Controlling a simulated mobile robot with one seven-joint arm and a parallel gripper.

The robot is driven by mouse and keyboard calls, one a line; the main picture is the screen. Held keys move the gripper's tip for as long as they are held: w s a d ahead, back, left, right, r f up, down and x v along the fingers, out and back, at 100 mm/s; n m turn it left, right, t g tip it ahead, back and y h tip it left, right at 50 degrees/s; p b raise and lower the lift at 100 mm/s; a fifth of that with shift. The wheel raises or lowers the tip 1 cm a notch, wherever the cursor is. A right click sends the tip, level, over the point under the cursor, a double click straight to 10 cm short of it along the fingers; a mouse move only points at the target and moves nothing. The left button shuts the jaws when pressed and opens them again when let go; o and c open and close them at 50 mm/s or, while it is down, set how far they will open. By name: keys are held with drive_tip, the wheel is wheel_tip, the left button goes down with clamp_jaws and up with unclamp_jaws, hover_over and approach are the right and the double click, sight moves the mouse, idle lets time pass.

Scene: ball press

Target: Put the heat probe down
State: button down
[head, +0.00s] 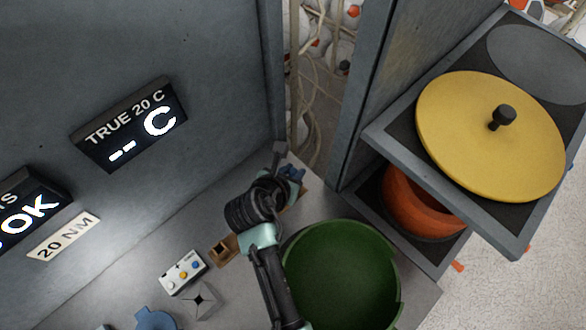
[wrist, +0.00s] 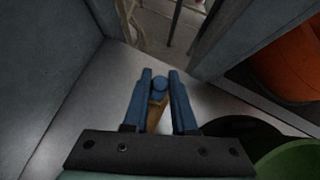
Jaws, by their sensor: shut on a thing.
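My gripper (head: 292,174) is over the back corner of the bench, left of the green tub. In the wrist view its two blue fingers (wrist: 160,74) are shut on a round blue piece (wrist: 160,84), which I take to be the top of the heat probe. The probe's lower part is hidden, and I cannot tell whether its tip touches anything. A tan-brown piece (wrist: 155,115) shows below it between the fingers; it also shows beside my gripper in the head view (head: 296,194). A brown block with a dark square hole (head: 222,249) sits on the bench, left of my arm.
A green tub (head: 345,262) stands right of my arm. A press-like frame with a yellow disc (head: 480,140) and an orange bowl (head: 425,206) is at right. A button box (head: 183,272) and a display reading "TRUE 20 C" (head: 130,125) are at left. Grey walls bound the corner.

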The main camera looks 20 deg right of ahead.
drive_tip(key=shift+f, duration=0.15)
drive_tip(key=c, duration=0.7)
unclamp_jaws()
